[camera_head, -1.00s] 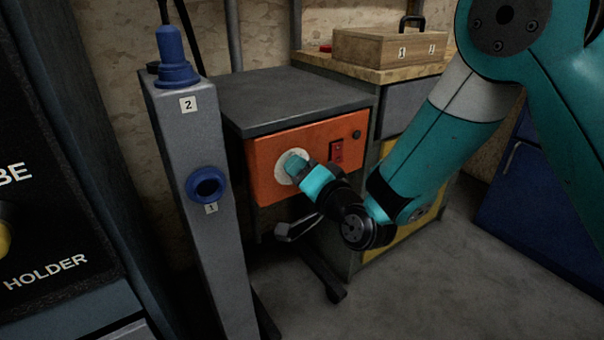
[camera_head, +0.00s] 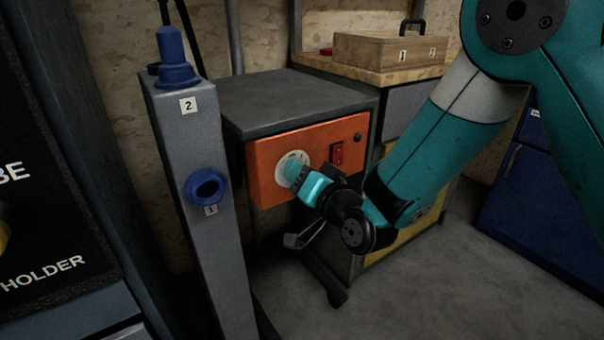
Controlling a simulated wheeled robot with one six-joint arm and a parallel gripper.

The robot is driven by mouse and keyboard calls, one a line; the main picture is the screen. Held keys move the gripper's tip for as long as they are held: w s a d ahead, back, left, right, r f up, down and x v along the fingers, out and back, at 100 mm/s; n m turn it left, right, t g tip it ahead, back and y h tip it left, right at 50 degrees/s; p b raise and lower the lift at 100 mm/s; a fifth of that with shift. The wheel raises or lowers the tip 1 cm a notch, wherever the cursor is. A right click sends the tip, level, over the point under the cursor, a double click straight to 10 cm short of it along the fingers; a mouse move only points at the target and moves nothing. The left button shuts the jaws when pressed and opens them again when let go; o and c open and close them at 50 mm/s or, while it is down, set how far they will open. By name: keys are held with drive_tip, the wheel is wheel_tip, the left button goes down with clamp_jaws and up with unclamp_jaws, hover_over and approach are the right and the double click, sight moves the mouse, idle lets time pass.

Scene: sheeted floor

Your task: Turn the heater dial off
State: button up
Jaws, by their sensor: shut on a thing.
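The heater is a grey box with an orange front panel (camera_head: 272,181). A round pale dial plate (camera_head: 284,162) with small dark marks sits on the panel's left half. My gripper (camera_head: 293,172) is at the dial plate, shut on the dial knob; the fingers and wrist hide the knob and the plate's lower right part, so its pointing direction cannot be read. A red switch (camera_head: 337,153) and a small black knob (camera_head: 357,136) are on the panel to the right of the dial.
A grey post (camera_head: 196,140) with blue fittings stands close left of the heater. A wooden box (camera_head: 385,51) sits on the bench behind right. A blue cabinet (camera_head: 535,195) is at the right. The floor at front right is clear.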

drive_tip(key=shift+s+f, duration=0.1)
drive_tip(key=shift+f, duration=0.05)
drive_tip(key=o, duration=0.9)
drive_tip(key=b+v, duration=1.7)
drive_tip(key=b, duration=0.4)
drive_tip(key=shift+s+d+b, duration=0.1)
drive_tip(key=shift+d+b, duration=0.05)
drive_tip(key=shift+b, duration=0.25)
drive_tip(key=shift+r+p, duration=0.2)
drive_tip(key=shift+p, duration=0.1)
